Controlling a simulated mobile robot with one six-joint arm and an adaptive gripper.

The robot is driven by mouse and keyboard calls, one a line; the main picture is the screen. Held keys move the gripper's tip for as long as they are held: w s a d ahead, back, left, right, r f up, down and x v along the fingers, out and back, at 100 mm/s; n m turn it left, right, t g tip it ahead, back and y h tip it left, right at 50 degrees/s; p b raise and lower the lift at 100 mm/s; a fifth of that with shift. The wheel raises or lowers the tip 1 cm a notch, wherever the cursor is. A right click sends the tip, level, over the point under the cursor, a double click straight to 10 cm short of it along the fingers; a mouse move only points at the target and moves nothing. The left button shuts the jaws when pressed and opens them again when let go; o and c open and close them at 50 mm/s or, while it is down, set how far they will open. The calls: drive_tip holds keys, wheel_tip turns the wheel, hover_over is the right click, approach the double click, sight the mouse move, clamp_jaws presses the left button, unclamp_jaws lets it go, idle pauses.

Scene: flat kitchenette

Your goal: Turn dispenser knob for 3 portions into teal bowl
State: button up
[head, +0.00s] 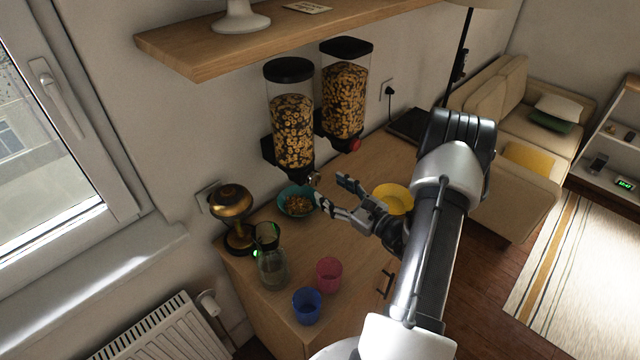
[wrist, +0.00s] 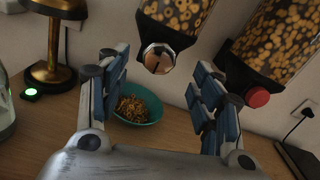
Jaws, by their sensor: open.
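Two wall dispensers full of cereal rings hang above the counter: the left dispenser (head: 292,125) and the right dispenser (head: 344,90). The left one's metal knob (wrist: 158,57) faces me in the wrist view, between and beyond my fingers. The right one has a red knob (wrist: 257,97). The teal bowl (head: 281,201) stands under the left dispenser and holds some cereal; it also shows in the wrist view (wrist: 153,105). My gripper (head: 330,193) is open and empty, in front of the left knob and apart from it.
A brass lamp (head: 231,204), a glass jar (head: 272,268), a blue cup (head: 307,305) and a pink cup (head: 329,274) stand on the counter. A yellow bowl (head: 396,197) sits behind my arm. A shelf (head: 200,58) hangs above the dispensers.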

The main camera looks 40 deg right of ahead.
sight(316, 180)
drive_tip(key=w, duration=0.5)
drive_tip(key=shift+w+a, duration=0.15)
drive_tip(key=shift+a, duration=0.05)
drive_tip(key=shift+c, duration=0.5)
drive_tip(key=c, duration=1)
